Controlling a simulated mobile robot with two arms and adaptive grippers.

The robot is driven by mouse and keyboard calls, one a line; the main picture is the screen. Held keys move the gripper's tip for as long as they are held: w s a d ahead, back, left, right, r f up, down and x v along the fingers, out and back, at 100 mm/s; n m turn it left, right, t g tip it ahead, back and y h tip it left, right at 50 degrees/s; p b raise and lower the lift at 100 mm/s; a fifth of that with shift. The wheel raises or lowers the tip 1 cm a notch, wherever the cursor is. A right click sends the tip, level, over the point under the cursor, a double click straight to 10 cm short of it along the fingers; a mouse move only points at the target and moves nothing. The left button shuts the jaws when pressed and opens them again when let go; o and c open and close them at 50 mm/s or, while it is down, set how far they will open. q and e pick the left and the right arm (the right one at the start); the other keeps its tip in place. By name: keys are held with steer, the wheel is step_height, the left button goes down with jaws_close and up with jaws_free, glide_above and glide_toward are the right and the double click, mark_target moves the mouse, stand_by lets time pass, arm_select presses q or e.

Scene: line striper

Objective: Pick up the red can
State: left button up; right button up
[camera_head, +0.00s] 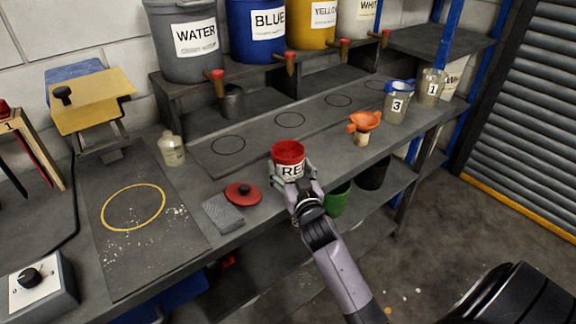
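The red can (290,158) is an open-topped can with red inside and a white label whose visible letters read "RE". It stands upright at the front edge of the grey workbench, near the middle of the view. My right gripper (291,180) is at the can's near side, with a finger on either side of it. The fingers appear to touch the can, but I cannot tell how firmly they close on it. Whether the can's base rests on the bench is hidden. My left gripper is not in view.
A red lid (243,193) and grey sponge-like block (222,212) lie left of the can. Large paint buckets line the back shelf. A green bucket (336,198) sits below.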

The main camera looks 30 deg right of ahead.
steer(key=c, duration=1.1)
steer(key=shift+r, duration=0.15)
steer(key=shift+c, duration=0.4)
